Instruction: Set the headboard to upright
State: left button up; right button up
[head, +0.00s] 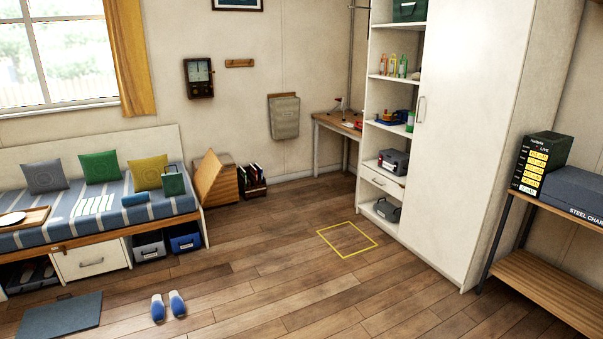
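A light wooden panel (208,173) stands tilted at the right end of the bed (95,252), in front of a wooden box (229,184). I cannot tell whether this panel is the headboard or the lid of the box. A long cream board (60,152) stands upright along the wall side of the bed. Neither of my grippers is in view.
Blue slippers (168,306) and a dark mat (60,316) lie on the floor before the bed. A yellow square outline (347,239) marks open floor in the middle. A tall white cabinet (455,130) and a wooden shelf stand (548,285) are at right.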

aim_at(206, 175)
jog(key=i+l+z, duration=0.1)
jog(key=i+z, duration=0.25)
jog(key=i, duration=1.85)
jog(key=i+l+u, duration=0.1)
jog(key=i+u, duration=0.3)
jog(key=i, duration=0.15)
jog(key=i+l+u, duration=0.4)
jog(key=i, duration=0.15)
jog(key=i+l+u, duration=0.8)
jog(key=i+l, duration=0.1)
jog(key=l, duration=0.05)
